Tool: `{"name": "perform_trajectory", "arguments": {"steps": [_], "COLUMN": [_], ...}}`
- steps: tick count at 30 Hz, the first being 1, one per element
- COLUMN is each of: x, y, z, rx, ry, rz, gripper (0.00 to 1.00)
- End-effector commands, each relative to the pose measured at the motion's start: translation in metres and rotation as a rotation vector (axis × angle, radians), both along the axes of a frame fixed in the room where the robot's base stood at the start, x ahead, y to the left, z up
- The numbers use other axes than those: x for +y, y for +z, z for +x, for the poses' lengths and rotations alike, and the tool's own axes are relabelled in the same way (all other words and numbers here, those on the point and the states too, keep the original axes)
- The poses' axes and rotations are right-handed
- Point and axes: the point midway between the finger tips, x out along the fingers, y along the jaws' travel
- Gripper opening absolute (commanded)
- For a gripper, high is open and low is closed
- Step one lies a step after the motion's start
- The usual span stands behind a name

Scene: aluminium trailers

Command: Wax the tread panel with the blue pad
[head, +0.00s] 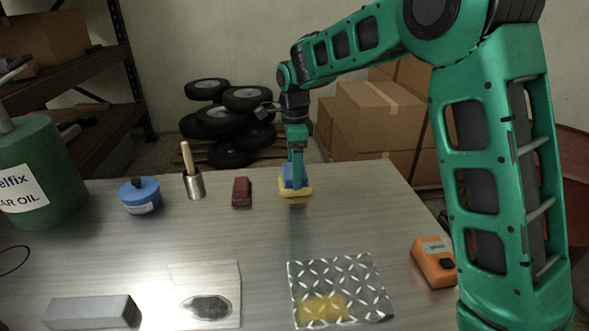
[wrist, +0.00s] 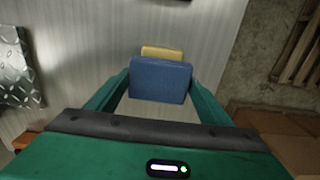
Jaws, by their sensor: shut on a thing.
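The blue pad (head: 287,173) has a blue upper block and a yellow base (head: 296,191). It is near the far edge of the table. My gripper (head: 295,172) points down and is shut on the blue block. In the wrist view the blue block (wrist: 160,80) sits between the fingers, with the yellow part beyond it. I cannot tell whether the base touches the table. The tread panel (head: 358,275), a diamond-patterned metal sheet, lies nearer the front, below the pad in the picture. A yellow smear (head: 322,307) covers its front left part. The panel also shows at the left of the wrist view (wrist: 12,75).
A dark red block (head: 242,192), a brush in a metal cup (head: 194,185) and a blue tin (head: 139,197) stand left. An orange device (head: 434,264) lies right of the panel. A grey block (head: 92,312) and a plate with a dark patch (head: 225,275) lie front left.

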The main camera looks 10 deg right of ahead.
Motion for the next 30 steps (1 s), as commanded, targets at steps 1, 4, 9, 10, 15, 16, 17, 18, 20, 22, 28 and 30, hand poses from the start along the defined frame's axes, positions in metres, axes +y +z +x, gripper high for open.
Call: {"name": "perform_trajectory", "arguments": {"steps": [1,4,9,10,15,16,17,18,20,22,28,30], "x": [0.0,0.0001,0.0,0.0,0.0,0.0,0.0,0.0,0.0,0.0,0.0,0.0001], "y": [0.0001,-0.0002,-0.0016,-0.002,-0.0038,-0.0041,-0.0044,-0.0048,-0.0055,-0.0062,-0.0082,-0.0089], "z": [0.0,0.0,0.0,-0.0001,-0.0001,-0.0001,-0.0001,-0.0001,-0.0001,-0.0001,0.0001,0.0001], "rx": [0.0,0.0,0.0,0.0,0.001,0.001,0.001,0.001,0.001,0.001,0.0,0.0], "ry": [0.0,0.0,0.0,0.0,0.0,0.0,0.0,0.0,0.0,0.0,0.0,0.0], "rz": [0.0,0.0,0.0,0.0,0.0,0.0,0.0,0.0,0.0,0.0,0.0,0.0], "gripper": [0.56,0.56,0.56,0.56,0.56,0.56,0.56,0.56,0.56,0.56,0.56,0.56]}}
